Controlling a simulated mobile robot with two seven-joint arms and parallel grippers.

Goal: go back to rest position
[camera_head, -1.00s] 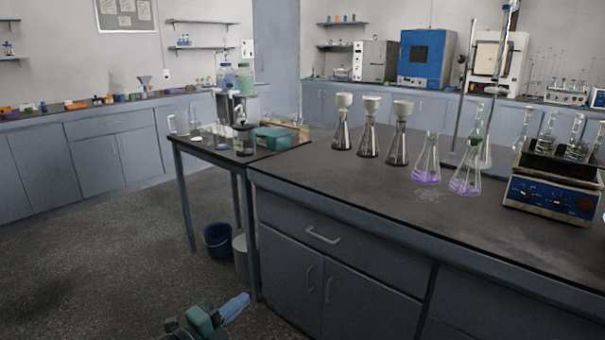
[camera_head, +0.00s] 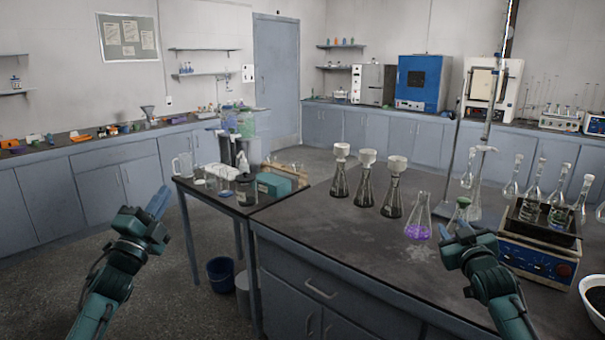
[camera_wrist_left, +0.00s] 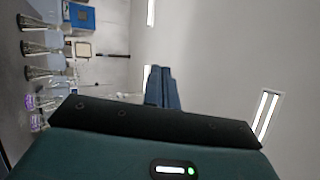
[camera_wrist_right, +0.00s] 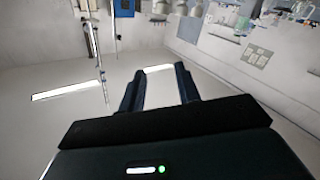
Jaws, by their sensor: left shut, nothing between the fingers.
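My left gripper (camera_head: 158,203) is raised over the floor at the left, clear of the small side table. In the left wrist view its fingers (camera_wrist_left: 162,88) are together with nothing between them. My right gripper (camera_head: 463,232) is raised in front of the main bench, at the right in the head view. In the right wrist view its fingers (camera_wrist_right: 160,90) stand apart with an empty gap between them. It covers part of a flask holder area near a green-stoppered flask (camera_head: 460,212).
The main bench (camera_head: 330,240) carries several flasks with white funnels (camera_head: 366,185), a flask with purple liquid (camera_head: 418,220) and a blue shaker (camera_head: 537,258). A side table (camera_head: 215,190) holds jugs and a teal box (camera_head: 274,184). A blue bucket (camera_head: 221,272) stands on the floor.

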